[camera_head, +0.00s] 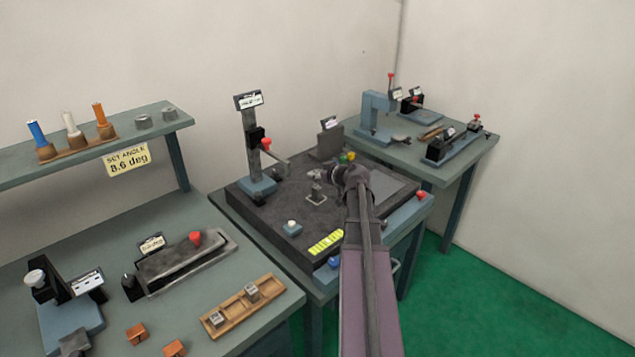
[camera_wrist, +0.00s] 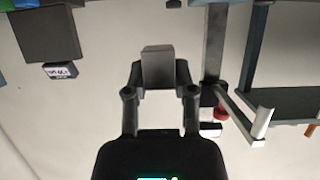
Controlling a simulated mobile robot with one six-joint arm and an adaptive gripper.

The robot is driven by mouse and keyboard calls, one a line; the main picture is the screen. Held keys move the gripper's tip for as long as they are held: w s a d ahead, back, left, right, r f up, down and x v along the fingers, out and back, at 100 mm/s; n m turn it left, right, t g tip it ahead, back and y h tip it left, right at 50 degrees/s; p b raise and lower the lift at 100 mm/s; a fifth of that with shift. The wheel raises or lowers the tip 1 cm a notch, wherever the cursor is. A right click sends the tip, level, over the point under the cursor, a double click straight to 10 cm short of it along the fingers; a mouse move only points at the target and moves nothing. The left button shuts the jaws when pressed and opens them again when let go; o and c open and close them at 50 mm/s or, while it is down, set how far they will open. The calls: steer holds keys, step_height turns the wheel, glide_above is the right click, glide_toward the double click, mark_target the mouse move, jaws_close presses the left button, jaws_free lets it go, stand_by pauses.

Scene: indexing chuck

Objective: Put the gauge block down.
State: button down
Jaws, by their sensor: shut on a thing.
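My gripper (camera_wrist: 160,85) is shut on a grey rectangular block, the gauge block (camera_wrist: 158,66), which sticks out beyond the fingertips in the wrist view. In the head view my gripper (camera_head: 318,175) reaches from the right over the dark surface plate (camera_head: 262,215). The block is too small there to make out clearly. A small grey post on a square base (camera_head: 316,195) stands on the plate just below the gripper. I cannot tell whether the block touches it.
A column stand with a red knob (camera_head: 253,150) rises left of my gripper. A dark upright block (camera_head: 328,142) stands behind it. A wooden tray (camera_head: 240,305) holds two small blocks on the left bench.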

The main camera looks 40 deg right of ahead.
mark_target(317, 187)
stand_by(0.3)
steer(key=shift+w+d, duration=0.35)
steer(key=shift+d, duration=0.05)
steer(key=shift+w+d+f, duration=0.15)
steer(key=shift+d+f, duration=0.1)
steer(key=shift+a+f+b, duration=0.1)
steer(key=shift+f+b, duration=1.5)
steer(key=shift+b, duration=0.25)
steer(key=shift+f, duration=0.1)
steer(key=shift+c, duration=2.2)
jaws_free()
